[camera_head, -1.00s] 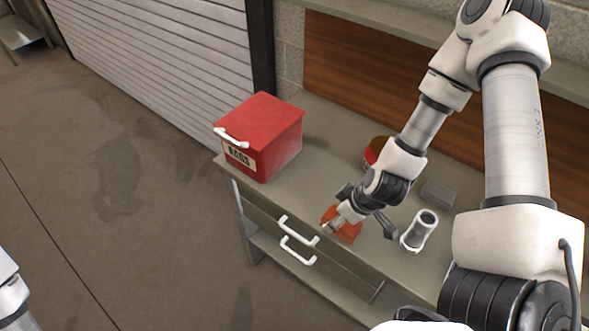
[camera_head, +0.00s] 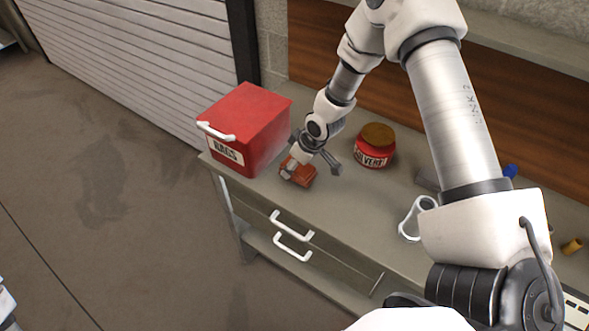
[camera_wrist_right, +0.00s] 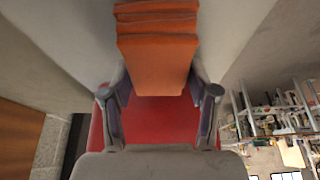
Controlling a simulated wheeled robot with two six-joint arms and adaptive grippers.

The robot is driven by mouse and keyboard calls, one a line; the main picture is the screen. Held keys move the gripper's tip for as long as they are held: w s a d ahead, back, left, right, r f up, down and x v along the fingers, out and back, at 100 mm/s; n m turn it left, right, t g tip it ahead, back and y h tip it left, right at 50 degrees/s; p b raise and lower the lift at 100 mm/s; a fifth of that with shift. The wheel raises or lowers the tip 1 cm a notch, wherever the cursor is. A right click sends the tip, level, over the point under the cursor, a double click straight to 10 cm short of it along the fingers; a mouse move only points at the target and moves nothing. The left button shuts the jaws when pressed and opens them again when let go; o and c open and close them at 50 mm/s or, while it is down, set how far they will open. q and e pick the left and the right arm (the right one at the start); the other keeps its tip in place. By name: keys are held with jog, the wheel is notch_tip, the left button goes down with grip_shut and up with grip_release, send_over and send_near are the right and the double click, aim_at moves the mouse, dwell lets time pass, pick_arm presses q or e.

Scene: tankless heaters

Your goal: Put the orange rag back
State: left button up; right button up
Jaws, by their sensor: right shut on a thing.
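The orange rag (camera_head: 299,174) is folded and held in my right gripper (camera_head: 297,168), just right of the red box at the counter's front. In the right wrist view the rag (camera_wrist_right: 158,55) sits between the two fingers of my right gripper (camera_wrist_right: 160,95), with red behind it. I cannot tell whether the rag touches the counter. The red box (camera_head: 246,128) has a "RAGS" label and a white handle on its front, and its top looks closed. My left gripper is out of view.
The grey counter (camera_head: 345,215) has a red solvent can (camera_head: 374,146) behind and right of the rag. A silvery cylindrical piece (camera_head: 415,218) stands further right. Drawers with white handles (camera_head: 292,226) are in the counter's front.

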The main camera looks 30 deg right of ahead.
jog(key=shift+f, duration=0.55)
jog(key=shift+w+f, duration=0.15)
jog(key=shift+f, duration=0.25)
jog(key=o, duration=1.1)
